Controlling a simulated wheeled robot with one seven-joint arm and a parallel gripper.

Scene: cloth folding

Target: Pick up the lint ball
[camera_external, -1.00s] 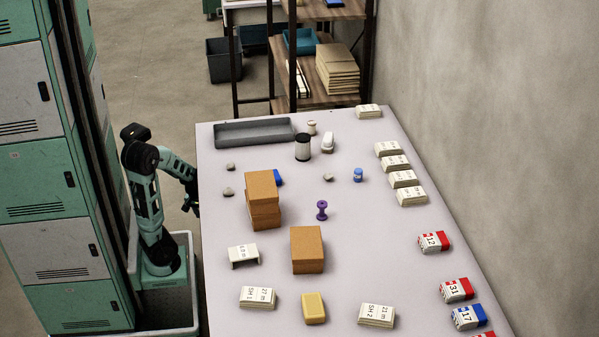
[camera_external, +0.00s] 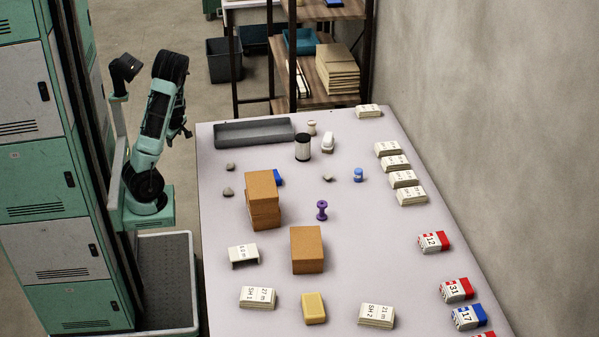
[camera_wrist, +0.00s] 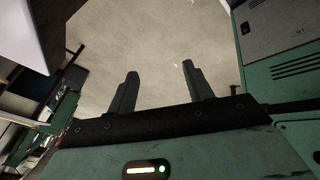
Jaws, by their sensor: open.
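Three small grey lumps that look like lint balls lie on the table in the external view. One lint ball (camera_external: 230,166) is near the left edge below the tray, a second lint ball (camera_external: 227,191) is just nearer the camera, and a third lint ball (camera_external: 328,177) is near the middle. My gripper (camera_external: 186,133) hangs left of the table's left edge, apart from all of them. In the wrist view my gripper (camera_wrist: 160,70) has its two fingers spread with nothing between them. No lint ball shows there.
The table (camera_external: 370,245) holds a grey tray (camera_external: 253,142) at the back left, stacked brown boxes (camera_external: 262,205), another brown box (camera_external: 307,250), a purple spool (camera_external: 322,210) and a dark-topped cylinder (camera_external: 303,147). Folded labelled cloths (camera_external: 403,179) line the right side. Green lockers (camera_external: 60,180) stand left of my arm.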

